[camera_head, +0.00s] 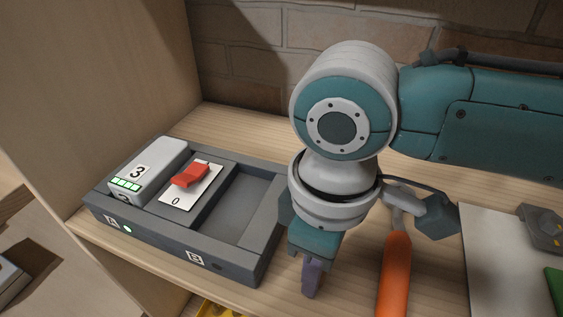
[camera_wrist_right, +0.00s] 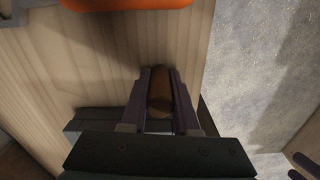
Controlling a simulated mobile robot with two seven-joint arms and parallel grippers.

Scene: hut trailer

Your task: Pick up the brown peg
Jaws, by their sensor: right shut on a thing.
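The brown peg (camera_wrist_right: 159,92) shows in the right wrist view, upright in the picture between the two purple fingers of my right gripper (camera_wrist_right: 160,80). The fingers are shut on it from both sides. In the head view my right gripper (camera_head: 312,278) points down over the wooden shelf, just right of the grey tray. There the peg is hidden by the gripper. I cannot tell whether the peg still touches the shelf.
The grey tray (camera_head: 160,238) holds a grey block marked 3 (camera_head: 150,172) and a red switch (camera_head: 190,175); its right compartment is empty. An orange handle (camera_head: 393,275) lies close to the right of the gripper. A brick wall (camera_head: 240,50) stands behind.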

